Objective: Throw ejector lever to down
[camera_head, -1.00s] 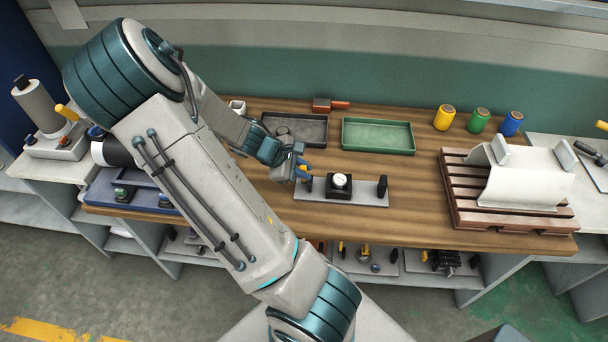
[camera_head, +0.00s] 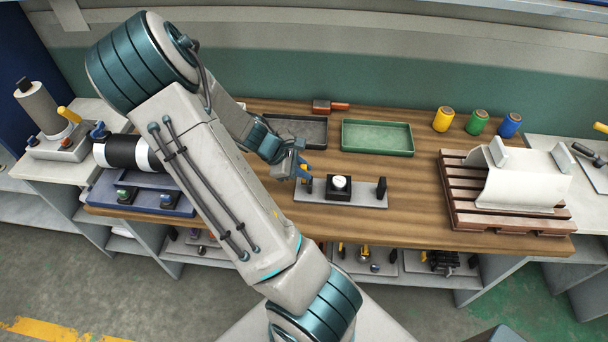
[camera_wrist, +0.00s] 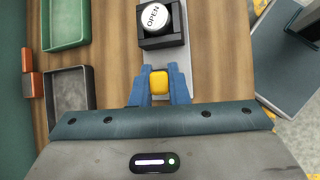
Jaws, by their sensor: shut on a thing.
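My gripper (camera_wrist: 160,76) is shut on a small yellow grip (camera_wrist: 159,84), which looks like the end of the ejector lever. The blue fingers lie on both sides of it in the wrist view, and the rest of the lever is hidden. In the head view my gripper (camera_head: 304,172) is at the left end of a grey plate (camera_head: 368,197) on the wooden table. On the plate, right of the gripper, stands a black block (camera_head: 339,194) with a white round knob (camera_head: 340,182). The knob reads "OPEN" in the wrist view (camera_wrist: 154,17).
A dark tray (camera_head: 296,145) and a green tray (camera_head: 378,151) lie behind the plate. A black post (camera_head: 382,187) stands at the plate's right end. A slatted pallet (camera_head: 460,190) with a white sheet is further right. Bare wood lies between the plate and the pallet.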

